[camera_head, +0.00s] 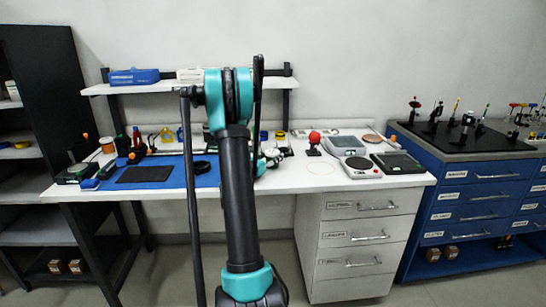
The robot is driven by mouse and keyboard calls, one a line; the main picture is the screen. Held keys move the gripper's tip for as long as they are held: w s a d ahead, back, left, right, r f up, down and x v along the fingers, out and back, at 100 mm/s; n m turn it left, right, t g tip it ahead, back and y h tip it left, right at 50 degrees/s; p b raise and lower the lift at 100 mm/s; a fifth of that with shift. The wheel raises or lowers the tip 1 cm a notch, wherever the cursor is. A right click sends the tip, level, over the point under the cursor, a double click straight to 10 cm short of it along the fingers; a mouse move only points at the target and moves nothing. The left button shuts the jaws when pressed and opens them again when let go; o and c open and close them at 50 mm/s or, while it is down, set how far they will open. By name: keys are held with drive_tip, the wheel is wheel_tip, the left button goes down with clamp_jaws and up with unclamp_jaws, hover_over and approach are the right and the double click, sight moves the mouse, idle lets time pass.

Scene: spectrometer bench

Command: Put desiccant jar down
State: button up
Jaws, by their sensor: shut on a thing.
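My arm stands in the middle of the view and covers part of the white bench (310,178). Small teal, dark and white parts, which look like the end of my wrist and my gripper (270,156), show just right of the arm, low over the bench. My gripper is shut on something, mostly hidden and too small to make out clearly. I cannot make out the desiccant jar for certain, nor whether what is held touches the bench top.
A blue mat (206,177) with a black pad (145,175) covers the bench's left part. Right are a red ball on a stand (314,138), a grey device (346,146), a scale (361,167) and a black-topped device (397,162). Bare bench lies around a thin yellow ring (320,174).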

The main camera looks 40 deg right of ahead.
drive_tip(key=o, duration=1.2)
drive_tip(key=shift+o, duration=0.2)
